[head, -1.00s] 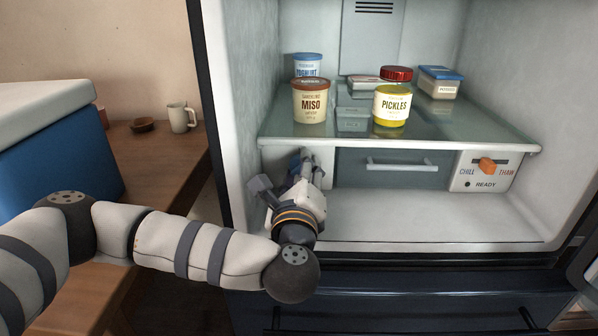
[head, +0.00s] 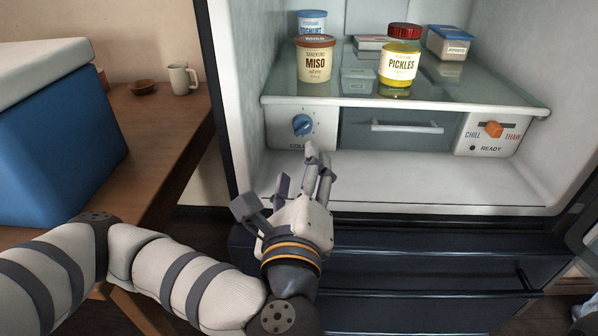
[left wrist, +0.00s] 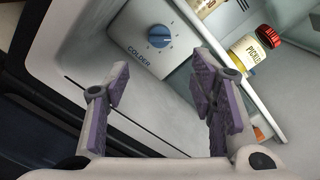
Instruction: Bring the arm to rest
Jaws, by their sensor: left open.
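My left gripper (head: 300,172) is open and empty in front of the fridge's lower compartment, below and apart from a blue dial (head: 303,125) on a white panel at the compartment's left. In the left wrist view, the two purple-padded fingers of my left gripper (left wrist: 160,100) stand wide apart with nothing between them. The dial (left wrist: 160,36) shows beyond them, with the word COLDER beside it. My right gripper is not in any view.
The glass shelf (head: 350,97) holds a miso tub (head: 315,62), a yoghurt tub (head: 312,20), a pickles jar (head: 399,62) and a blue-lidded box (head: 450,42). An orange slider (head: 493,129) is at right. A blue cooler (head: 60,140) and a mug (head: 182,79) stand on the left table.

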